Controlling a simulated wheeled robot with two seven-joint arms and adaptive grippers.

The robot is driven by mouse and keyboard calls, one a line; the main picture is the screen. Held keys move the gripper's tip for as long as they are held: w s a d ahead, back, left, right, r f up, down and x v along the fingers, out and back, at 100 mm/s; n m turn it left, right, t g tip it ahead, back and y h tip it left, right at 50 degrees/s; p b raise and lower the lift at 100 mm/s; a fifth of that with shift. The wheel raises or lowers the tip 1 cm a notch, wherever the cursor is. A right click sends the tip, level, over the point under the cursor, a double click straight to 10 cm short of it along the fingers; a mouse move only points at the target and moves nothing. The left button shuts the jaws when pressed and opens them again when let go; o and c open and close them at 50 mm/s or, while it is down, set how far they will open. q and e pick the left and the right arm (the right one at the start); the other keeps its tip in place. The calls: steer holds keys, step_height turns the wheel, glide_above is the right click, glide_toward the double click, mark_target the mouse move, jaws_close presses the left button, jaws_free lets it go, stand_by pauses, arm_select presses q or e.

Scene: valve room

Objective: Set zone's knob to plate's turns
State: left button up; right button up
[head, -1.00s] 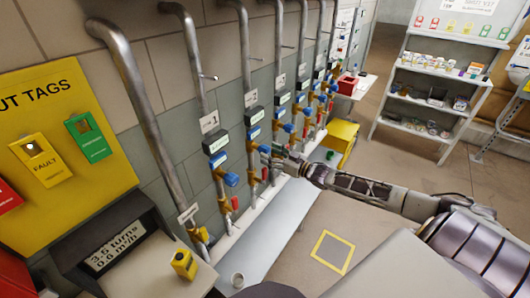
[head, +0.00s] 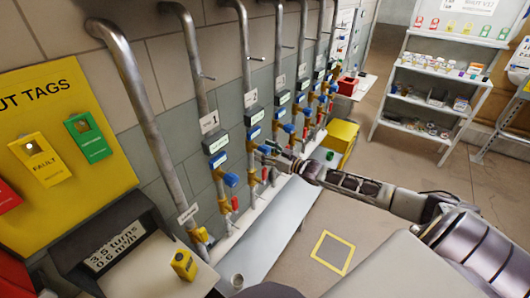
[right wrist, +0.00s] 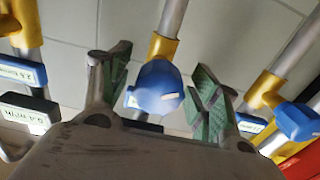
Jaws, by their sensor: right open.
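A dark display plate (head: 115,247) at lower left reads 3.5 turns and 0.6 m³/h. A row of vertical pipes with blue knobs runs along the wall; the nearest blue knob (head: 231,180) is on the pipe tagged 1 (head: 208,122). My right gripper (head: 268,152) reaches to the following pipe in the row. In the right wrist view its green-padded fingers (right wrist: 168,100) are open on both sides of a blue knob (right wrist: 157,86), with gaps on each side. The knob carries a pale pointer mark. My left gripper is out of view.
Other blue knobs (right wrist: 296,121) and small readouts (right wrist: 28,108) sit close on both sides of the gripper. A yellow tag board (head: 60,150) is at left, a yellow box (head: 341,138) beyond the arm, and a shelf (head: 435,90) at the back. The floor by the yellow square is clear.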

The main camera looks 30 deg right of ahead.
steer(key=c, duration=1)
